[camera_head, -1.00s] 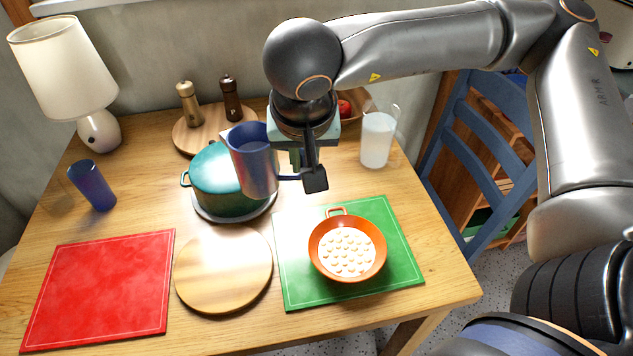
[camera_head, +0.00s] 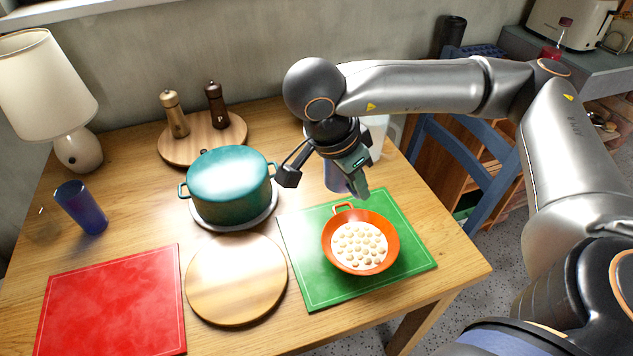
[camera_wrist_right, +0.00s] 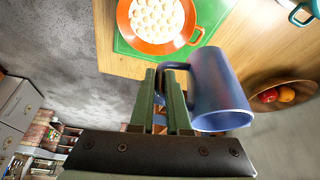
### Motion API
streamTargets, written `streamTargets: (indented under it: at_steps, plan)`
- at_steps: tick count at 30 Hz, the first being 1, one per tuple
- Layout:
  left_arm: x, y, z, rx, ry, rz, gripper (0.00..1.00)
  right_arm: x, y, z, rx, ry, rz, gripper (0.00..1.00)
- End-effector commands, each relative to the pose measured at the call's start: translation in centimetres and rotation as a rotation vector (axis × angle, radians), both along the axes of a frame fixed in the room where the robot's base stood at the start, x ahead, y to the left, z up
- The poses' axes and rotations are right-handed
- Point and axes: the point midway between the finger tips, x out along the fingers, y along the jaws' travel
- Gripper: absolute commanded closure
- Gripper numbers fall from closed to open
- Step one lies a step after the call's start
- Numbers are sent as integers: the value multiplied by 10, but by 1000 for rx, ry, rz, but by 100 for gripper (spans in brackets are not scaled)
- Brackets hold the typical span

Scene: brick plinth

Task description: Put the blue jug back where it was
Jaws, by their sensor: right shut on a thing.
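The blue jug (camera_head: 336,178) is partly hidden behind my right gripper (camera_head: 358,188) in the head view, left of the fingers. In the right wrist view the jug (camera_wrist_right: 220,85) shows whole, with its open mouth toward the lower right. My right gripper (camera_wrist_right: 166,78) is shut on the jug's handle. The jug appears held above the table (camera_head: 300,130), behind the orange pan (camera_head: 390,228) on the green mat (camera_head: 310,285). I cannot tell its exact height. My left gripper is not in view.
A teal pot (camera_head: 230,187) stands left of the gripper. A frosted pitcher (camera_head: 377,136) is partly hidden behind the arm. A fruit bowl (camera_wrist_right: 285,85) shows in the wrist view.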

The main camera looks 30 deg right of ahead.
Motion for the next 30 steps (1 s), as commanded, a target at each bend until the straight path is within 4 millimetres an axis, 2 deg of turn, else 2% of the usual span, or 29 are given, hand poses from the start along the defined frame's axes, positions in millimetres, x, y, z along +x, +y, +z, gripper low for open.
streamTargets:
  at_steps: [5, 17, 21, 25, 30]
  plan:
    - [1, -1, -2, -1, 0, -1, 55, 13, -6, -9, 0, -3, -49, 100]
    - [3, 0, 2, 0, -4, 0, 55, 88, -21, -41, -2, -4, -46, 100]
    - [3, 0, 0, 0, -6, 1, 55, 108, -25, -68, -2, -1, -44, 100]
    - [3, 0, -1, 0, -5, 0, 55, 122, -28, -85, -3, -3, -43, 100]
    - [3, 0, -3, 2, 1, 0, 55, 130, -29, -94, 0, -4, -42, 100]
